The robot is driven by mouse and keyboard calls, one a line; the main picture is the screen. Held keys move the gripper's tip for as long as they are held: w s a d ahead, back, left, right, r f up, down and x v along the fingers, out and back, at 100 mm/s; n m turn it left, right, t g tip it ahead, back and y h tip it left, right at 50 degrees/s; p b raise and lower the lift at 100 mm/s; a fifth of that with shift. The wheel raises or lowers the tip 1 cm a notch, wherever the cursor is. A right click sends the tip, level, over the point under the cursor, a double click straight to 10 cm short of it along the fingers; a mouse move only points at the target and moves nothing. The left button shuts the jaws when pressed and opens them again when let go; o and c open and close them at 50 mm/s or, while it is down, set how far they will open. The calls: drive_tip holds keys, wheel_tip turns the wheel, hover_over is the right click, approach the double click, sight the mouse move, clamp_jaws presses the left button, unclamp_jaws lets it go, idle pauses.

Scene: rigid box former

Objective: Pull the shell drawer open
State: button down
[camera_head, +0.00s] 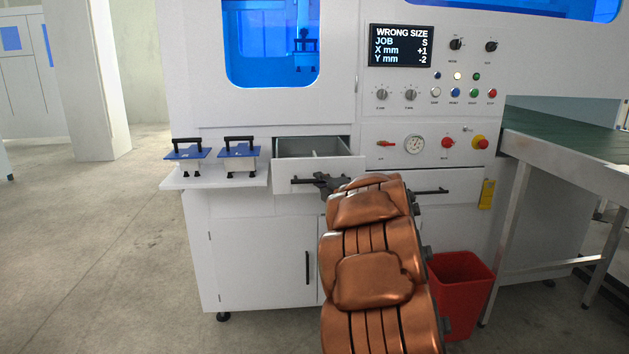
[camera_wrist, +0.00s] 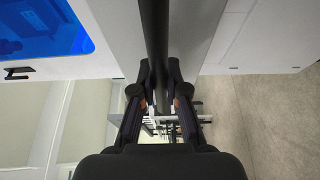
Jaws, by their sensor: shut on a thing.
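A white drawer (camera_head: 298,197), taken as the shell drawer, stands partly open in the machine's front in the head view. Its grey inside and a divider show from above, and I see no shells in the visible part. My gripper (camera_head: 328,182) is at the drawer's dark bar handle (camera_head: 303,181), shut on it. My copper-coloured arm hides the handle's right part. In the wrist view the handle (camera_wrist: 154,35) runs as a dark bar between the two fingers of my gripper (camera_wrist: 154,88).
A shelf (camera_head: 180,184) with two blue-topped pieces (camera_head: 239,153) is left of the drawer. A closed drawer (camera_head: 460,183) is to the right. A red bin (camera_head: 463,285) and a green conveyor (camera_head: 570,149) stand at the right. The display (camera_head: 402,45) reads WRONG SIZE. Floor at left is clear.

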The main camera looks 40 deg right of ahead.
drive_tip(key=shift+s+a+f, duration=0.1)
drive_tip(key=shift+s+a, duration=0.55)
drive_tip(key=shift+s, duration=0.2)
drive_tip(key=shift+s+a, duration=0.6)
drive_tip(key=shift+s, duration=0.2)
drive_tip(key=c, duration=1.2)
unclamp_jaws()
drive_tip(key=shift+s, duration=0.1)
drive_tip(key=v, duration=1.2)
